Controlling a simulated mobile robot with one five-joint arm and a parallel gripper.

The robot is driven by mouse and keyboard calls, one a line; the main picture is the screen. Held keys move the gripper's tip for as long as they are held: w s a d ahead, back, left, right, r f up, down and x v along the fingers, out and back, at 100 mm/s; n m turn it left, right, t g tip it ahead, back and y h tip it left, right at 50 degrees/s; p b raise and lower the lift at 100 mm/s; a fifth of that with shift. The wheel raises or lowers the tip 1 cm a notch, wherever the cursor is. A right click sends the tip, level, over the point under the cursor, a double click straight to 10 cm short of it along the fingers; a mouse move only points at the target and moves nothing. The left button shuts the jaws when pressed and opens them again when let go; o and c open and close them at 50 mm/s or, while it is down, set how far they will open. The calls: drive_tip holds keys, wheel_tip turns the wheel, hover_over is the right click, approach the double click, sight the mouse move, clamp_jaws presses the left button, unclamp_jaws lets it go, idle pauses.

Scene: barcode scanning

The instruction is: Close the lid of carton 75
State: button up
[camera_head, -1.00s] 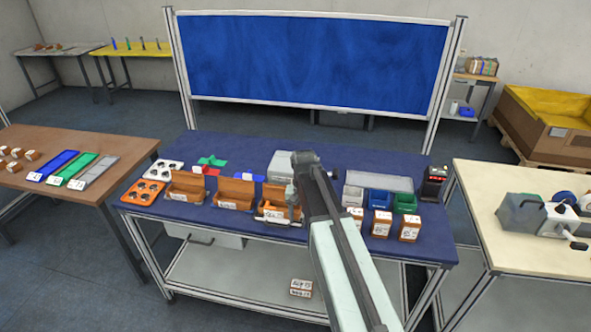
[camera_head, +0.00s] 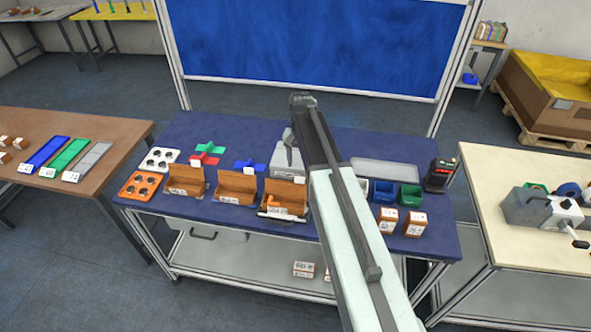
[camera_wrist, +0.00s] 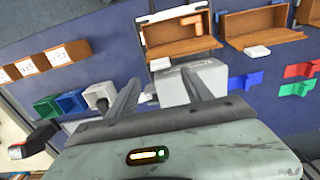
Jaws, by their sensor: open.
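Three brown cartons stand open in a row on the blue table: a left one (camera_head: 186,177), a middle one (camera_head: 236,184) and a right one (camera_head: 286,191). Their back lids stand up. Their labels are too small to read, so I cannot tell which is carton 75. An orange part shows inside the right carton, which also appears in the wrist view (camera_wrist: 170,32), beyond my fingers. My gripper (camera_wrist: 160,77) is open and empty, its fingers apart over the grey device (camera_wrist: 208,75). In the head view my arm hides the space right of the right carton.
Small labelled boxes (camera_head: 415,224) stand at the table's front right. Blue and green bins (camera_head: 409,196) and a black device (camera_head: 440,174) are behind them. Red, green and blue holders (camera_head: 208,150) lie behind the cartons. An orange tray (camera_head: 141,186) is at the left.

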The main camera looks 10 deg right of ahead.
sight(299, 177)
drive_tip(key=shift+s+f+b, duration=0.15)
drive_tip(key=shift+f+b, duration=0.15)
drive_tip(key=shift+b, duration=0.1)
wheel_tip(299, 177, down, 7)
drive_tip(key=b, duration=0.7)
drive_tip(key=shift+a+f, duration=0.1)
drive_tip(key=shift+f, duration=0.05)
clamp_jaws()
idle(0.6)
